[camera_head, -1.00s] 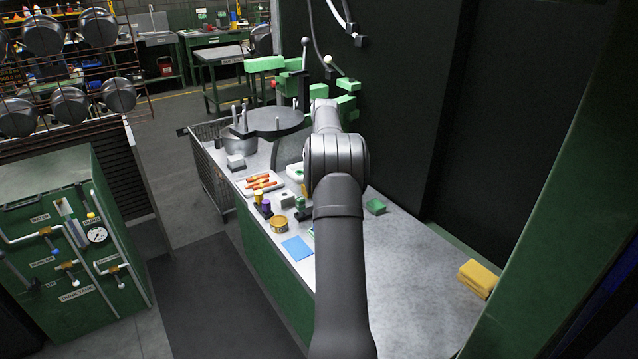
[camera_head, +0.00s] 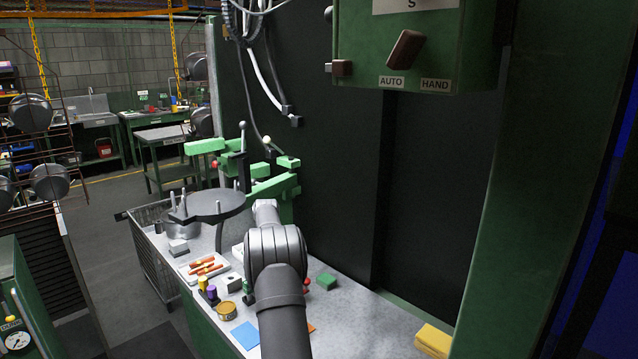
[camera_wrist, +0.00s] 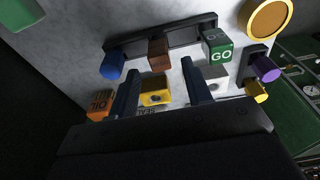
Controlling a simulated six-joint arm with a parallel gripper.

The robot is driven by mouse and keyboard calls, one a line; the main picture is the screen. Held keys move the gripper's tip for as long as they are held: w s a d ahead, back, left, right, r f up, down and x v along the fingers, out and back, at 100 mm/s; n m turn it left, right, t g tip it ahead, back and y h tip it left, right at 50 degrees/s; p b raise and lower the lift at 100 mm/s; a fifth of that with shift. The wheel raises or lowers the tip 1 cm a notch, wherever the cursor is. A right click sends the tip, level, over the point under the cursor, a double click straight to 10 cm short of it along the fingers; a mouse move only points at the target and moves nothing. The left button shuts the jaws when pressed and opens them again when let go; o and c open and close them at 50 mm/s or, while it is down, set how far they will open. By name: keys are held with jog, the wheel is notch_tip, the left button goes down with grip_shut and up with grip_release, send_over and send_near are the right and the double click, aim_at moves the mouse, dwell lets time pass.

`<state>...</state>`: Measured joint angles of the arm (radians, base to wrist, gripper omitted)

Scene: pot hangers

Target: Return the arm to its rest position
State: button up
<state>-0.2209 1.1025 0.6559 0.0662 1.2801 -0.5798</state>
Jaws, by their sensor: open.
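My arm (camera_head: 275,260) reaches out over the grey bench (camera_head: 345,330) in the head view, and my gripper is hidden behind it there. In the wrist view my gripper (camera_wrist: 158,66) shows two dark fingers, apart and with nothing clamped between them. A yellow block (camera_wrist: 154,90) lies beyond the gripper's body, seen between the fingers. A blue block (camera_wrist: 112,66), a brown block (camera_wrist: 159,53) and a green GO block (camera_wrist: 217,45) sit along a dark rack just past the fingertips.
An orange OIL block (camera_wrist: 100,105) and a white block (camera_wrist: 215,80) are beside the fingers. A tray with red sticks (camera_head: 203,268), a round tin (camera_head: 227,310) and a blue sheet (camera_head: 246,335) lie left of my arm. A green clamp fixture (camera_head: 270,185) stands behind.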

jog(key=shift+w+a+f, duration=0.1)
jog(key=shift+f, duration=1.2)
jog(key=shift+w+a+f, duration=0.1)
jog(key=shift+f, duration=1.15)
jog(key=shift+f, duration=0.1)
jog(key=shift+f, duration=0.25)
notch_tip(320, 180, up, 13)
jog(key=d, duration=0.1)
jog(key=f, duration=0.8)
jog(key=a+f, duration=0.1)
jog(key=f, duration=0.4)
notch_tip(320, 180, up, 5)
jog(key=shift+f, duration=0.1)
jog(key=s+d+r, duration=0.3)
jog(key=d+r, duration=0.4)
jog(key=d, duration=0.4)
jog(key=s+a+f, duration=0.2)
jog(key=s+a, duration=0.4)
jog(key=s, duration=0.2)
jog(key=shift+s+a+f, duration=0.15)
jog(key=shift+a+f, duration=0.2)
jog(key=shift+a, duration=0.05)
